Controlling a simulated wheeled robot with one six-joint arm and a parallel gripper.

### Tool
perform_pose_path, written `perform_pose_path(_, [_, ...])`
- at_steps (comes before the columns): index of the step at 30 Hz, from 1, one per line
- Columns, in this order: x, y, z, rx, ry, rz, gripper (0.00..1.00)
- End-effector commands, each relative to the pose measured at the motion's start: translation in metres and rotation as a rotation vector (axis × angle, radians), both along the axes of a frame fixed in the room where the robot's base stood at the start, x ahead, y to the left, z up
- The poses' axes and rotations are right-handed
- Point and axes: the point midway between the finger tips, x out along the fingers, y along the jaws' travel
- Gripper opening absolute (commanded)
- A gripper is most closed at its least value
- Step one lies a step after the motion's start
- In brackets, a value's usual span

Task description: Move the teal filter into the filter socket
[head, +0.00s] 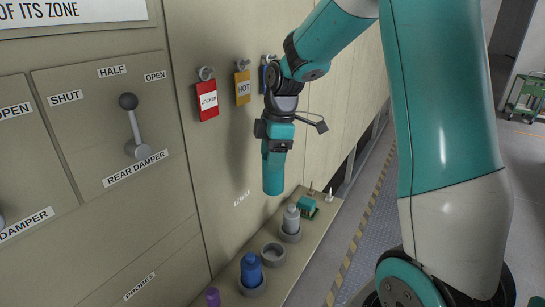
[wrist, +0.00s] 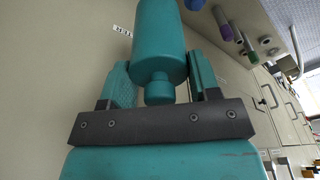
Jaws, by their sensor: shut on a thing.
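The teal filter (head: 273,175) is a teal cylinder hanging upright below my gripper (head: 277,148), above the shelf and apart from it. In the wrist view the filter (wrist: 158,52) sits between the two teal fingers of my gripper (wrist: 161,85), its narrow knob toward the palm. The gripper is shut on it. An empty grey ring socket (head: 272,254) stands on the shelf, below the filter and between two filled rings. I cannot read a label on it.
The shelf (head: 304,250) also holds a blue bottle (head: 251,270) and a grey bottle (head: 291,217) in rings, a purple item (head: 212,297) and a small teal-green object (head: 307,206). Red (head: 207,100) and yellow (head: 242,87) tags and a damper lever (head: 133,125) are on the wall.

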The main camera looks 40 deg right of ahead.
Motion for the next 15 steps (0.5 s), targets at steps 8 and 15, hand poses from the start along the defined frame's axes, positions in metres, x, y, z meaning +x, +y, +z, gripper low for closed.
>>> perform_pose_path(8, [0.0001, 0.0, 0.0066, 0.0, 0.0, 0.0, 0.3])
perform_pose_path(15, [-0.0092, -0.004, 0.0057, 0.0, 0.0, -0.003, 0.3])
